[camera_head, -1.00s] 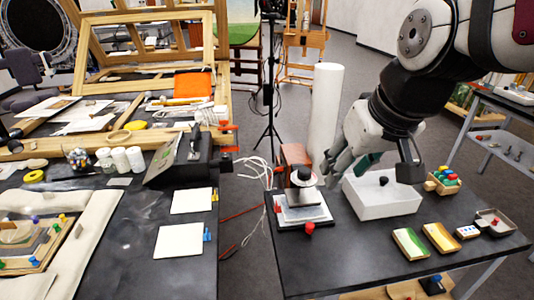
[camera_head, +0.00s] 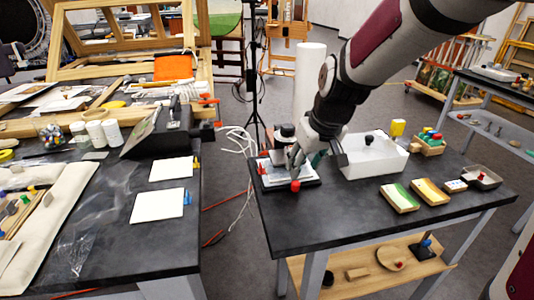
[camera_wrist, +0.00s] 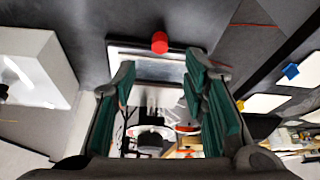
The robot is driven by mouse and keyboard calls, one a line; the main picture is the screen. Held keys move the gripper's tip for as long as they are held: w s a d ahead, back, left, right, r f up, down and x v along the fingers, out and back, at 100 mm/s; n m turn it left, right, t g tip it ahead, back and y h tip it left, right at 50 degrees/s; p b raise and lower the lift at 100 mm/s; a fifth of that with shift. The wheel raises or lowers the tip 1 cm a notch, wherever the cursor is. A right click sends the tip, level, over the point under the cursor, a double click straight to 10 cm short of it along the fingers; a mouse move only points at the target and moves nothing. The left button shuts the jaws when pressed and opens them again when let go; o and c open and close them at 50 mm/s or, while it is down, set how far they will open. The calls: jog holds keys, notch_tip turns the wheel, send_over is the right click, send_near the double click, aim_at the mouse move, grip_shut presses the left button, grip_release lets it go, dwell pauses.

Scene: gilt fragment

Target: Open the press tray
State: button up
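The small press (camera_head: 272,176) stands at the left part of the dark right-hand table, with a pale plate on a dark base. A red knob (camera_head: 295,185) sits at its front edge; it also shows in the wrist view (camera_wrist: 160,43), beside a flat silver plate (camera_wrist: 150,69). My gripper (camera_head: 293,158) is above the press and hides part of it. In the wrist view its green-padded fingers (camera_wrist: 163,88) are wide apart, with the plate and a round dark-topped part (camera_wrist: 150,140) seen between them. The fingers hold nothing; whether they touch the press is unclear.
A white box (camera_head: 373,160) with a dark knob stands just right of the gripper. The table's front middle (camera_head: 340,215) is clear. A gap separates this table from the left one.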

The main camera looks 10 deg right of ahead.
aim_at(296, 183)
jog(key=b+x, duration=0.1)
jog(key=x, duration=0.7)
jog(key=shift+w+f+b, duration=0.1)
jog(key=shift+f+b, duration=0.1)
jog(key=shift+b, duration=0.2)
grip_shut()
